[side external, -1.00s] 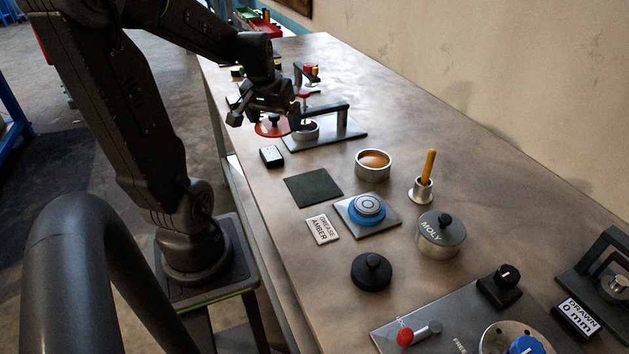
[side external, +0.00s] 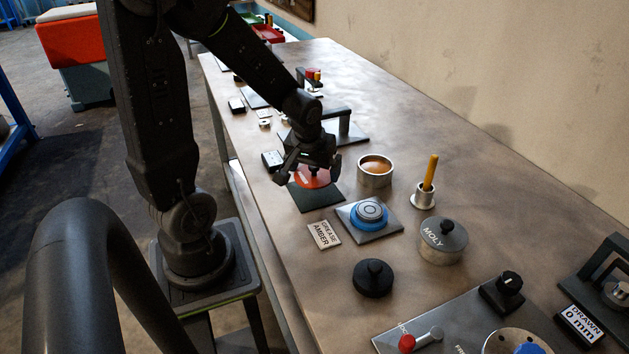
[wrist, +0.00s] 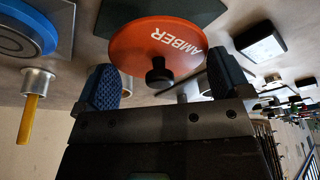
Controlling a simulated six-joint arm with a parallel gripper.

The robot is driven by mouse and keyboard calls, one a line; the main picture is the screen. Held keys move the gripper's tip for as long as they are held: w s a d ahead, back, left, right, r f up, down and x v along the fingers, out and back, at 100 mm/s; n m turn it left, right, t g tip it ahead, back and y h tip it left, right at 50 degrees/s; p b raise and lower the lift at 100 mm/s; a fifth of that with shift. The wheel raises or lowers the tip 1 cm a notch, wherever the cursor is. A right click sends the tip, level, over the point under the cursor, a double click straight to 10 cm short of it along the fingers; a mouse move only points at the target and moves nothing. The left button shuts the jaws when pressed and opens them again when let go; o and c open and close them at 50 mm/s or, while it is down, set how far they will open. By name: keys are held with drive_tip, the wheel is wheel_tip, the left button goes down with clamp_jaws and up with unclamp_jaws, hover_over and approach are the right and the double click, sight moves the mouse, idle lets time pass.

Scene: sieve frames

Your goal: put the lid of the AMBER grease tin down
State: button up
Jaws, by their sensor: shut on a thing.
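The AMBER lid is a red-orange disc (side external: 312,177) with a black knob; its lettering shows in the wrist view (wrist: 150,42). My gripper (side external: 308,172) is shut on the lid, with the knob between its fingers (wrist: 165,85) in the wrist view. The lid is over the far part of a dark green mat (side external: 318,200), and I cannot tell whether it touches it. The open tin with amber grease (side external: 375,171) stands to the right of my gripper. A GREASE AMBER label (side external: 324,236) lies in front of the mat.
A blue round piece on a plate (side external: 369,215) is close to the mat. Nearby are a cup with a yellow handle (side external: 424,194), a MOLY tin (side external: 442,241), a black knobbed lid (side external: 373,278) and a small black box (side external: 273,160). A stand (side external: 345,125) is behind my gripper.

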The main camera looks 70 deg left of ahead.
sight(313, 176)
drive_tip(key=shift+f, duration=2)
drive_tip(key=shift+f, duration=0.2)
drive_tip(key=o, duration=0.5)
drive_tip(key=v, duration=1.2)
drive_tip(key=shift+w, duration=0.1)
drive_tip(key=s+d+r+m+t+h, duration=0.1)
drive_tip(key=s+d+r+m, duration=0.1)
drive_tip(key=d+r+m, duration=0.2)
drive_tip(key=s+d+r+m+t+h, duration=0.1)
drive_tip(key=s+d+r+m+t, duration=0.1)
drive_tip(key=d+m, duration=0.3)
drive_tip(key=s+d+r, duration=0.1)
drive_tip(key=d, duration=0.3)
drive_tip(key=shift+s+d+r, duration=0.15)
drive_tip(key=shift+d+r, duration=0.1)
drive_tip(key=shift+r, duration=0.1)
